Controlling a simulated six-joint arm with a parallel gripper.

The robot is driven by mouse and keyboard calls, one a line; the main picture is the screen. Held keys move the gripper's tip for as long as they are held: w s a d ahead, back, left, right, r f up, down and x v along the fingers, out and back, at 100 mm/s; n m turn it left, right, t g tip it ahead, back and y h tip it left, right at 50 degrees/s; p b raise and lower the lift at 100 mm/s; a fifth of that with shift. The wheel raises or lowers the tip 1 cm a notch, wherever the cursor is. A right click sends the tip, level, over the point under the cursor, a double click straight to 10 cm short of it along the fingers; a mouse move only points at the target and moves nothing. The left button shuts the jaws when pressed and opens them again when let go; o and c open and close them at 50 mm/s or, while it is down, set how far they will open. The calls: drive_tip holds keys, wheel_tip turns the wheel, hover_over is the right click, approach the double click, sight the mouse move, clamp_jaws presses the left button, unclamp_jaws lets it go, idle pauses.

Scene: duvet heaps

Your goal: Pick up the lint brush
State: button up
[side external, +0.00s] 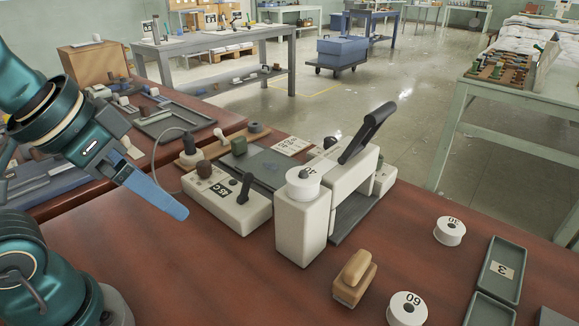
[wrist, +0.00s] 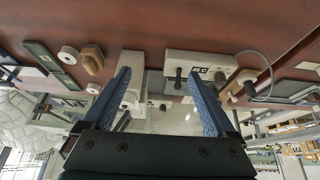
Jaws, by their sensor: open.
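The lint brush, which I take to be the tan wooden block with a rounded grip (side external: 355,278), lies on the brown table at the front, right of centre. It also shows in the wrist view (wrist: 92,60), left of my fingers. My gripper (side external: 180,211) is up at the left in the side view, above the table and well apart from the brush. In the wrist view its two blue fingers (wrist: 160,74) are spread wide with nothing held between them.
A cream press with a black lever (side external: 305,215) stands between my gripper and the brush. A cream control box (side external: 228,206) is beside it. White rolls (side external: 407,309) and a grey-green tray (side external: 499,268) lie right of the brush.

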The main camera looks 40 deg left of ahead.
wheel_tip(320, 180, up, 2)
drive_tip(key=m+t, duration=0.3)
drive_tip(key=m, duration=3.2)
hover_over(349, 275)
drive_tip(key=shift+y, duration=0.3)
drive_tip(key=f, duration=1.4)
drive_tip(key=shift+s+f, duration=0.35)
drive_tip(key=shift+f, duration=0.05)
drive_tip(key=shift+w+f, duration=0.2)
drive_tip(key=shift+f, duration=0.45)
drive_tip(key=shift+x, duration=2.35)
drive_tip(key=shift+w+r, duration=0.1)
